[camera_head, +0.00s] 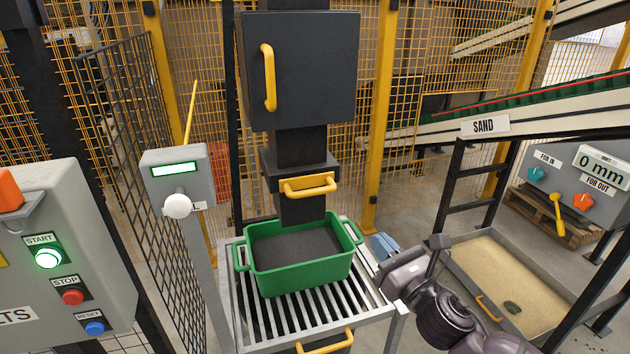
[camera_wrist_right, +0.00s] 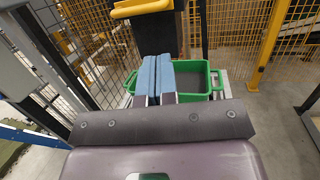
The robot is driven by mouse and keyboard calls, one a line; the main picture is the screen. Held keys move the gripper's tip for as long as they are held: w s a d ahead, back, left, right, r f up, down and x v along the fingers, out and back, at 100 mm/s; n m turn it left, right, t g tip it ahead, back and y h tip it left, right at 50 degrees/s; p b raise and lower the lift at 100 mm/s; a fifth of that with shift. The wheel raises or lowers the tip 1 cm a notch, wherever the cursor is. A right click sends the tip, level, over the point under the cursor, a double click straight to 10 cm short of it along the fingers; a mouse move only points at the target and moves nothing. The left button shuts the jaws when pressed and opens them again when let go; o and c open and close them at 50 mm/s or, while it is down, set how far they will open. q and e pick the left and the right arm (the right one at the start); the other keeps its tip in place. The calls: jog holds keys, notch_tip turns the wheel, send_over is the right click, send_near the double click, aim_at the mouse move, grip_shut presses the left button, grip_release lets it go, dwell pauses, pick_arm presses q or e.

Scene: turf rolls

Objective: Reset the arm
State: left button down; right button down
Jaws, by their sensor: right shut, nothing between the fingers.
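My right arm comes in from the lower right in the head view. Its gripper (camera_head: 384,246) has blue fingers and is just right of the green crate (camera_head: 305,277), apart from it as far as I can see. In the right wrist view the two blue fingers (camera_wrist_right: 155,75) lie together, shut and empty, and hide part of the crate (camera_wrist_right: 205,92). The crate stands on a slatted metal stand (camera_head: 330,318) and holds dark soil (camera_head: 295,245). My left gripper is not in view.
A dark chute with a yellow handle (camera_head: 308,185) hangs above the crate. A grey control panel (camera_head: 100,265) stands at the left, with a small display post (camera_head: 180,165) beside it. A sand tray (camera_head: 505,275) lies at the right, below the SAND conveyor (camera_head: 430,130). Yellow mesh fencing closes the back.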

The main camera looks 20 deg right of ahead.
jog(key=s+d+f+m+g+h, duration=0.15)
jog(key=f+m, duration=0.25)
jog(key=m, duration=0.6)
jog(key=s+f+m+g+h, duration=0.1)
jog(key=s+f+m, duration=0.3)
jog(key=m, duration=0.6)
jog(key=s+f+m+g+h, duration=0.15)
jog(key=f+m, duration=0.35)
jog(key=m, duration=0.5)
jog(key=s+f+m+g, duration=0.2)
jog(key=s+f+m, duration=0.1)
jog(key=s+f, duration=0.3)
jog(key=s+f+m+g+p, duration=0.1)
jog(key=s+f+m, duration=0.3)
jog(key=s, duration=0.6)
notch_tip(320, 180, down, 2)
jog(key=shift+s+d+m+g+h, duration=0.2)
jog(key=shift+s+m+g+h, duration=0.15)
jog(key=shift+g, duration=0.45)
